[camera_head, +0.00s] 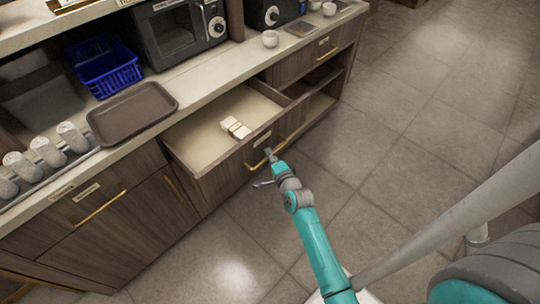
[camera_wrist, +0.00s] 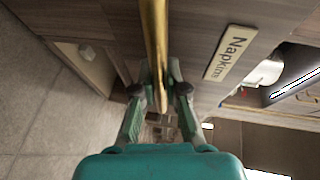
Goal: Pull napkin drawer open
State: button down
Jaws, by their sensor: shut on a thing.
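The napkin drawer (camera_head: 196,129) stands pulled out from the counter in the head view, with small stacks of pale napkins (camera_head: 236,128) inside. Its front carries a brass bar handle (camera_wrist: 154,38) and a label reading "Napkins" (camera_wrist: 231,53) in the wrist view. My gripper (camera_head: 270,155) is at the drawer front in the head view. In the wrist view my gripper (camera_wrist: 159,82) has its two fingers on either side of the brass handle, shut on it near one end of the bar.
A brown tray (camera_head: 132,112), a blue basket (camera_head: 106,68), a microwave (camera_head: 180,33) and rolled white items (camera_head: 45,150) stand on the counter (camera_head: 218,72). Other closed drawers (camera_head: 85,208) lie to the left. The tiled floor (camera_head: 400,130) in front is clear.

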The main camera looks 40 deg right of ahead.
jog(key=shift+s, duration=0.3)
jog(key=c, duration=1.2)
grip_release()
jog(key=v, duration=1.2)
jog(key=shift+f, duration=0.1)
